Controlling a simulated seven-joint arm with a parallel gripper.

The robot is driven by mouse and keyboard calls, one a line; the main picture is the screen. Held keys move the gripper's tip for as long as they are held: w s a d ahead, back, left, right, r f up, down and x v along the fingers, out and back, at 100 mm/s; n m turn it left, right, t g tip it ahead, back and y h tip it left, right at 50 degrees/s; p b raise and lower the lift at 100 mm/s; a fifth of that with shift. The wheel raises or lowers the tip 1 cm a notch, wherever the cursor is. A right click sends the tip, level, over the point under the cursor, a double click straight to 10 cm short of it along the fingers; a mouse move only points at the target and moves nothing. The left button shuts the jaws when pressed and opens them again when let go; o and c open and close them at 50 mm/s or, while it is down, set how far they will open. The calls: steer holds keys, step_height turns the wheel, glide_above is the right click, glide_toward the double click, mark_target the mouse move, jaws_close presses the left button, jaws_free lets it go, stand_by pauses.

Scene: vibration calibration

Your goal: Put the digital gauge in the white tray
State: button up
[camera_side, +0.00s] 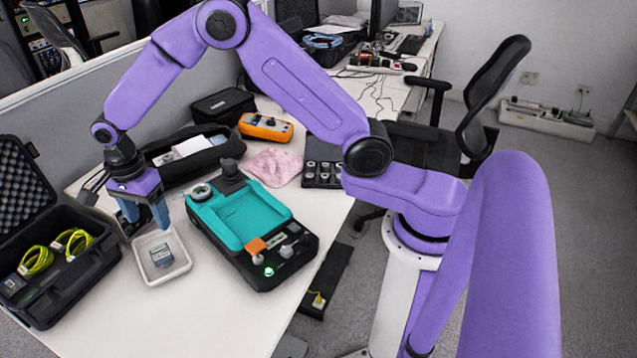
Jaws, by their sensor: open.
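The white tray (179,269) stands on the table, between the black case and the teal-topped device. A small grey block with a darker face, which looks like the digital gauge (161,255), lies inside the tray. My gripper (145,218) points down just above the tray's back edge. Its blue fingers are apart with nothing seen between them. The gauge lies in front of and below the fingertips, and appears clear of them. The gripper partly hides the table behind the tray.
An open black case (60,285) with yellow cables (72,241) stands on the left. The teal-topped device (240,216) is close on the tray's right. Behind are a black pouch (189,167), an orange meter (265,127) and a pink cloth (273,166). The table front is clear.

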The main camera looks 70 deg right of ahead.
steer(key=s+d+r+n, duration=0.1)
steer(key=s+r+n, duration=0.3)
steer(key=s+n, duration=0.4)
steer(key=s+d+r+n, duration=0.2)
steer(key=s+r+n, duration=0.4)
steer(key=s, duration=0.4)
steer(key=s+d+n, duration=0.4)
steer(key=s+n, duration=0.3)
steer(key=s, duration=0.1)
steer(key=s+d+n, duration=0.5)
steer(key=s+n, duration=0.2)
steer(key=s, duration=0.2)
steer(key=shift+s+d+n, duration=0.15)
steer(key=shift+d+n, duration=0.15)
